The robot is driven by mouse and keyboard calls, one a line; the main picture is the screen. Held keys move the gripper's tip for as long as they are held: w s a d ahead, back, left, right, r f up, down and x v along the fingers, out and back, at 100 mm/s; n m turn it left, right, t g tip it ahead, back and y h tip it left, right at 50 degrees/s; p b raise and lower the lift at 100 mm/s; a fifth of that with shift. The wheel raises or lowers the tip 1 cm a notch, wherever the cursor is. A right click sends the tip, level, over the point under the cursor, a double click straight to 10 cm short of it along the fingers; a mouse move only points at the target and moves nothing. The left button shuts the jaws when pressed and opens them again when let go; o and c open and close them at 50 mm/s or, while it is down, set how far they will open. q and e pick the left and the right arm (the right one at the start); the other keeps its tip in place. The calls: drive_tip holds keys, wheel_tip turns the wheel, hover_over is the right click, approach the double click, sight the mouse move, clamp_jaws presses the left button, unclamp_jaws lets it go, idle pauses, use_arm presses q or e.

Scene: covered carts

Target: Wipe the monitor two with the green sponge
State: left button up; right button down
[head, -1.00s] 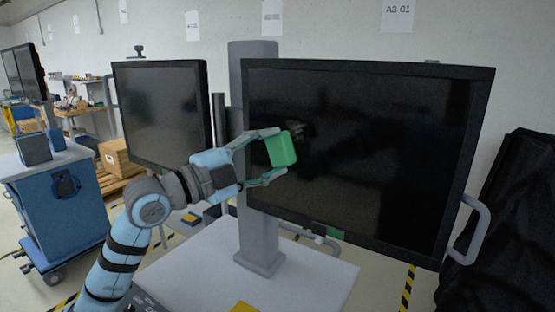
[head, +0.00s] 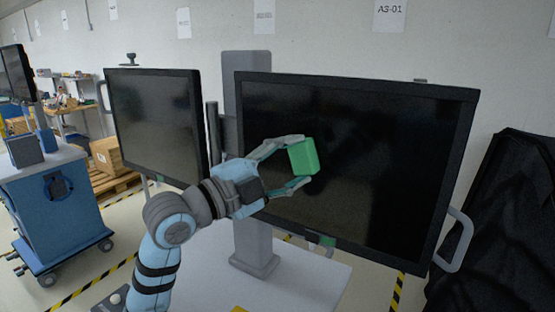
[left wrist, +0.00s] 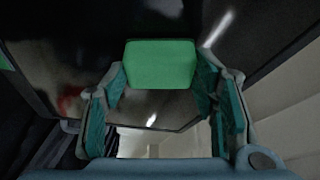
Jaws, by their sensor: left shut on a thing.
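My left gripper (head: 294,166) is shut on the green sponge (head: 304,157). It holds the sponge in front of the large right monitor (head: 380,150), over the left half of its dark screen. In the left wrist view the sponge (left wrist: 160,64) sits between the fingers (left wrist: 161,85), with the dark screen beyond it. I cannot tell whether the sponge touches the screen. A smaller monitor (head: 158,118) stands to the left. I cannot tell by any label which one is monitor two. My right gripper is not in view.
A grey post (head: 253,205) rises from the white cart top (head: 305,285) behind the monitors. A grey handle (head: 458,240) sticks out at the large monitor's right edge. A blue cart (head: 62,200) stands at left. A black cover (head: 500,220) hangs at far right.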

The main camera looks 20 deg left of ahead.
use_arm(q)
drive_tip(key=shift+s+d, duration=0.25)
drive_tip(key=shift+d, duration=1.6)
drive_tip(key=shift+s+d, duration=0.25)
drive_tip(key=shift+d, duration=1.65)
drive_tip(key=shift+s+d, duration=0.25)
drive_tip(key=shift+d, duration=1.6)
drive_tip(key=shift+s+a, duration=0.15)
drive_tip(key=shift+s, duration=0.6)
drive_tip(key=shift+s+a, duration=0.15)
drive_tip(key=shift+s, duration=0.6)
drive_tip(key=shift+w, duration=0.1)
